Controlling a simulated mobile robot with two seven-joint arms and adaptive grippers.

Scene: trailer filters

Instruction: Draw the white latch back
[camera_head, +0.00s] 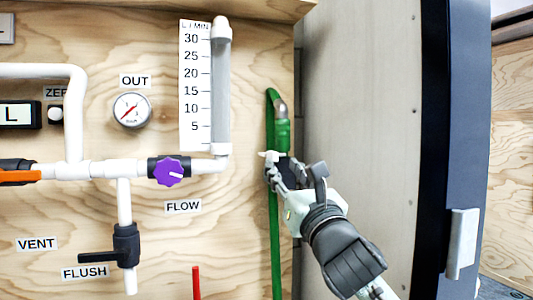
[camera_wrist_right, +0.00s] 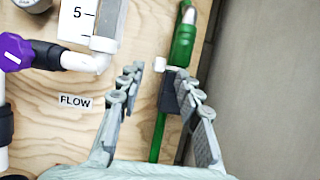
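The white latch (camera_head: 269,155) is a small white piece just below the green fitting (camera_head: 282,135) on the wood panel. In the right wrist view the white latch (camera_wrist_right: 161,64) sticks out to the left below the green fitting (camera_wrist_right: 183,42). A dark block (camera_wrist_right: 168,92) shows just below it. My right gripper (camera_head: 279,173) is at the latch in the head view and covers part of the coupling. In the wrist view my right gripper (camera_wrist_right: 156,76) is open, with one finger left of the latch and the other to its right. I cannot tell whether either finger touches it. My left gripper is not in view.
A green hose (camera_head: 275,245) runs down from the coupling. Left of it are the flow tube (camera_head: 221,90), a purple knob (camera_head: 169,171), white pipes and a gauge (camera_head: 132,110). A grey wall (camera_head: 360,100) stands close on the right.

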